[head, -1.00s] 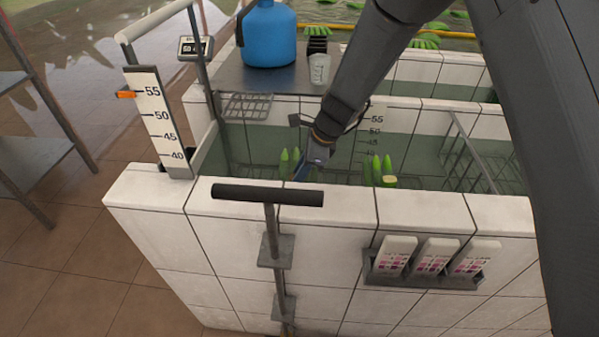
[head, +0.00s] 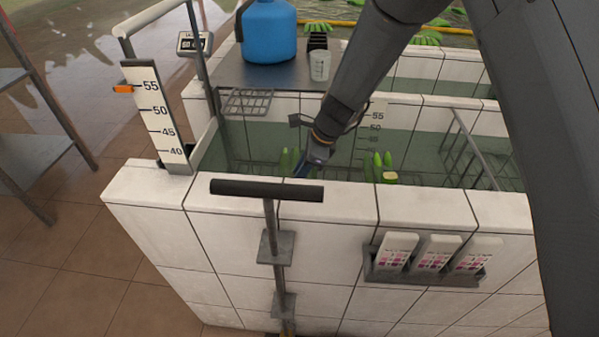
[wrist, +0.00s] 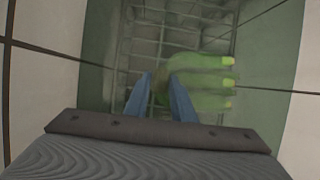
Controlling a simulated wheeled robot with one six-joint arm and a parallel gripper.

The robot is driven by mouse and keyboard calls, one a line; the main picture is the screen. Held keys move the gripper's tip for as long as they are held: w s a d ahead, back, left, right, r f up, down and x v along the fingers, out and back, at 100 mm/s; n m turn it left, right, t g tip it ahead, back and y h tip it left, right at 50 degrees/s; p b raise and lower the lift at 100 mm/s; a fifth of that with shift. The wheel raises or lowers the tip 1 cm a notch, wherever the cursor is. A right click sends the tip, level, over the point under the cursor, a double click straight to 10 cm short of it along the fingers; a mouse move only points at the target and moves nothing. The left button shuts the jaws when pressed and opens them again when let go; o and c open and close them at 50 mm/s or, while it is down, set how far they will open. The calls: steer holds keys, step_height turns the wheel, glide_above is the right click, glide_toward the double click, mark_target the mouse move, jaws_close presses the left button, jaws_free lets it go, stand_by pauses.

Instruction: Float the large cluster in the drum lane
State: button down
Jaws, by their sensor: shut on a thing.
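A green banana cluster (wrist: 197,82) with yellowish tips hangs in the wrist view, low in the tiled basin and partly blurred. My gripper (wrist: 163,88) has its blue fingers around the near end of it and is shut on it. In the head view my gripper (head: 310,168) is down behind the basin's front wall, its fingertips mostly hidden. Green finger tips show on either side of it, at the left (head: 289,160) and right (head: 383,166); their lower parts are hidden by the wall.
A wire rack (wrist: 180,30) lies in the basin (head: 240,199). A T-handle (head: 267,190) stands at the front wall, beside a holder of white packets (head: 436,251). A blue jug (head: 268,34) and a clear cup (head: 320,64) stand on the shelf behind. A scale board (head: 157,118) rises at left.

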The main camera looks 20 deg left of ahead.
steer(key=c, duration=1.4)
jaws_free()
steer(key=d+r+p, duration=0.3)
steer(key=r+p, duration=1)
steer(key=r, duration=1.1)
steer(key=shift+w+r+p, duration=0.25)
steer(key=shift+r+p, duration=0.15)
